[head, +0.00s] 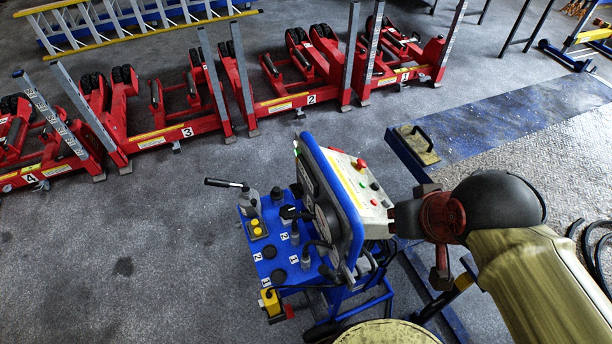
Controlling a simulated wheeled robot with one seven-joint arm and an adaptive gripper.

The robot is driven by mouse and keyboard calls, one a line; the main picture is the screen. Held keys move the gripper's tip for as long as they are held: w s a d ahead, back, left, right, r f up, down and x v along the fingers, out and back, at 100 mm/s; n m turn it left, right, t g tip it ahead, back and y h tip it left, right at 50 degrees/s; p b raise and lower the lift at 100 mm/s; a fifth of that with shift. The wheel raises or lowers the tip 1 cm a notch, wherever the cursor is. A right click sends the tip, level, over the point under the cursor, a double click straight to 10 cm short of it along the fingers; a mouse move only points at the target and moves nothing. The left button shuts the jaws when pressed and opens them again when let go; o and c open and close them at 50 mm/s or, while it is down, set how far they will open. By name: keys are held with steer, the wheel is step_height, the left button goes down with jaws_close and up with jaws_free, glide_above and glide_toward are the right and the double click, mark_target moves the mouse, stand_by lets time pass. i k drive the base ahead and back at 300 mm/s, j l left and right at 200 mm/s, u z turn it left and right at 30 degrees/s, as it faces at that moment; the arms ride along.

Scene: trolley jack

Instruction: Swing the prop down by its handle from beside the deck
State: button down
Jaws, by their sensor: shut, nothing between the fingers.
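The deck (500,130) is a low blue-edged platform at the right, with a worn blue strip and a grey textured surface. A yellowish plate with a black handle (416,140) sits at its near left corner on a blue frame; I cannot tell whether this is the prop and its handle. My gripper (400,218) is at the right of centre, beside the control trolley's panel and nearer than the plate. It is shut, with nothing seen in it. My arm hides part of the deck's near side.
A blue control trolley (280,240) with a tilted panel (362,185) and black lever (225,183) stands close left of my gripper. Several red numbered lifting units (310,98) line the back. Floor at left front is clear.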

mark_target(464, 280)
steer(key=k+j+z, duration=0.15)
steer(key=j, duration=0.25)
steer(key=j+z, duration=0.15)
steer(key=j, duration=0.3)
steer(key=k+j+z, duration=0.2)
steer(key=j, duration=0.2)
steer(key=j+z, duration=0.4)
steer(key=j, duration=0.55)
steer(key=z, duration=1.45)
steer(key=i+l, duration=0.35)
